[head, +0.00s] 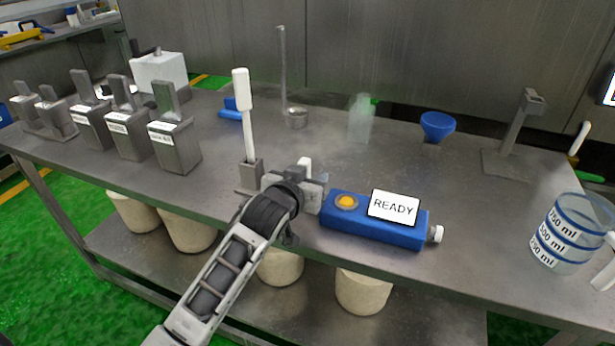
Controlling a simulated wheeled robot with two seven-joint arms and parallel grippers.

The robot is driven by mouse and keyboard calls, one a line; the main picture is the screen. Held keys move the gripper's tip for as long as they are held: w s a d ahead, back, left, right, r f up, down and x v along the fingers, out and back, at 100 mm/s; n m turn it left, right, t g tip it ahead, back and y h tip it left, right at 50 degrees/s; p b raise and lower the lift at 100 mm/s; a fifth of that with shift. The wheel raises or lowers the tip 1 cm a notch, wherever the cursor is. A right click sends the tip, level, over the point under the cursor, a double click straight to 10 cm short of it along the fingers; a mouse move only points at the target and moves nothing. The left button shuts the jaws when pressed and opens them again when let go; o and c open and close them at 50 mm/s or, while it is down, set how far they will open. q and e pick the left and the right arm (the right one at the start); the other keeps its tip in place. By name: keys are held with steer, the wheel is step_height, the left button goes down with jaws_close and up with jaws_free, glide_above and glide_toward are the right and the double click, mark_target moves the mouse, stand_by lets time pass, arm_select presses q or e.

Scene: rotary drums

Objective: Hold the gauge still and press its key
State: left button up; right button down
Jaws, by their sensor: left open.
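The gauge (375,232) is a blue box lying on the metal table near its front edge. A white display on its top (394,206) reads READY. Its round orange key (346,202) sits to the left of the display, and a white knob (436,234) sticks out at its right end. My left gripper (312,180) is open beside the gauge's left end. The gripper hides part of that end, and I cannot tell whether they touch. The key is uncovered. My right gripper is not in view.
A white-handled tool stands in a grey holder (251,174) just left of my left gripper. Labelled grey containers (175,148) line the table's left. A blue funnel (437,126) and a clear bottle (361,118) stand behind the gauge. A measuring jug (568,235) stands right.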

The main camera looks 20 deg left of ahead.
arm_select(q)
jaws_close()
